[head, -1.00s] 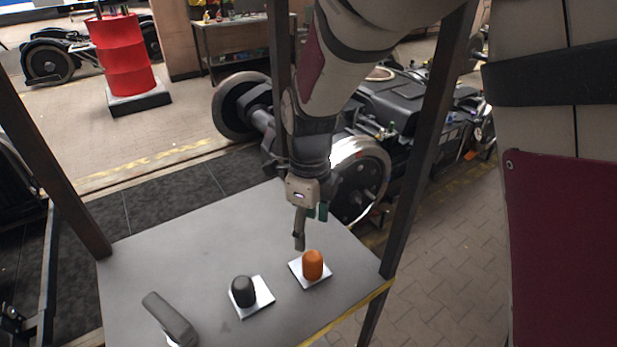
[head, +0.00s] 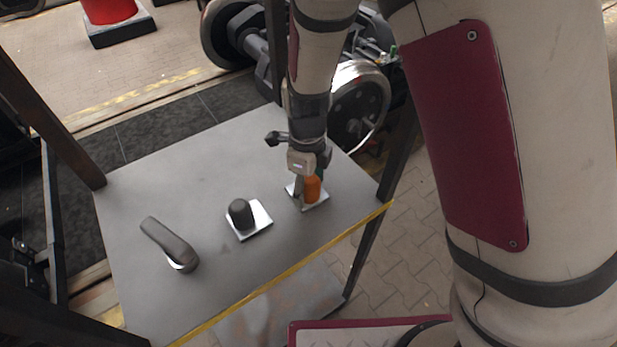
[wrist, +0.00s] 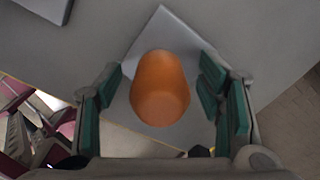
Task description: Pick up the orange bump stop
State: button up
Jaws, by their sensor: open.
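The orange bump stop (head: 312,188) stands upright on a light square plate (head: 318,203) near the right side of the grey table. In the wrist view the orange bump stop (wrist: 160,88) sits between the two green-padded fingers of my gripper (wrist: 162,98), with a gap on each side. My gripper (head: 309,180) is open, low over the plate and around the bump stop. In the head view it partly hides the bump stop.
A dark bump stop (head: 240,212) stands on another light plate (head: 262,222) to the left. A dark grey curved part (head: 170,243) lies farther left. The grey table (head: 200,290) has a yellow front edge and dark posts. A wheeled bogie (head: 358,108) stands behind.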

jog(key=shift+f, duration=0.35)
jog(key=shift+c, duration=0.5)
jog(key=c, duration=1.3)
jog(key=shift+c, duration=0.2)
jog(key=shift+r, duration=0.15)
